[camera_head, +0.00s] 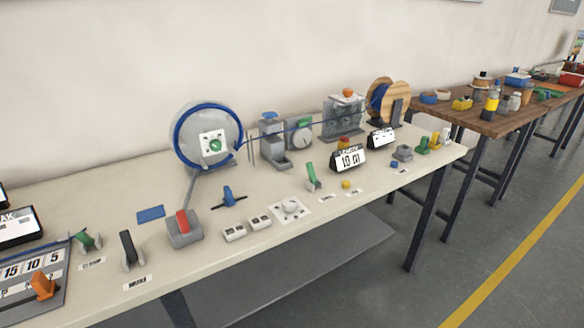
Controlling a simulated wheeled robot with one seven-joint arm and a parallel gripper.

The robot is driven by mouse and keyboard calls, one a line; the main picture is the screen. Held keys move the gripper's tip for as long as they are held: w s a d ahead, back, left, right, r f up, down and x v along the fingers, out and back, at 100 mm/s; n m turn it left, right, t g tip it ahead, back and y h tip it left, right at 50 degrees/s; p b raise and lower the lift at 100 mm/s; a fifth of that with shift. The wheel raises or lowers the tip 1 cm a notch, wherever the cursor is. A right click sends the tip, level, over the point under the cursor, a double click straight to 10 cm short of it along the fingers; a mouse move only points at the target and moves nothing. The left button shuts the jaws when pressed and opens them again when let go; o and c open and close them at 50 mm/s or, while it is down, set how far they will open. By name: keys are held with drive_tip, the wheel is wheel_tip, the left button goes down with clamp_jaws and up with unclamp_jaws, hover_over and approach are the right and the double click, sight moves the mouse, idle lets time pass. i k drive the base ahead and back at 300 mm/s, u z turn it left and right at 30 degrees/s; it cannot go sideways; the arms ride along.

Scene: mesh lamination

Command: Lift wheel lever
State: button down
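A large grey wheel (182,158) with a blue ring (178,150) stands upright at the back of the cream bench, left of centre. A white plate with a green knob (215,144) sits at its middle. A thin grey bar (189,188) runs down from the wheel toward a grey block (185,236) with a red handle (182,221). I cannot tell for sure which part is the wheel lever; the red handle is a likely one. My gripper is not in view.
On the cream bench (330,225), a blue-handled part (228,196), a green lever (312,175) and a black lever (127,248) stand near the wheel. A blue line runs right from the wheel toward a wooden spool (400,92). A brown table (520,122) stands farther right.

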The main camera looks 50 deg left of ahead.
sight(310, 169)
drive_tip(key=u, duration=1.7)
drive_tip(key=i, duration=1)
drive_tip(key=k, duration=0.7)
drive_tip(key=z, duration=0.5)
drive_tip(key=i, duration=1.4)
drive_tip(key=u, duration=0.1)
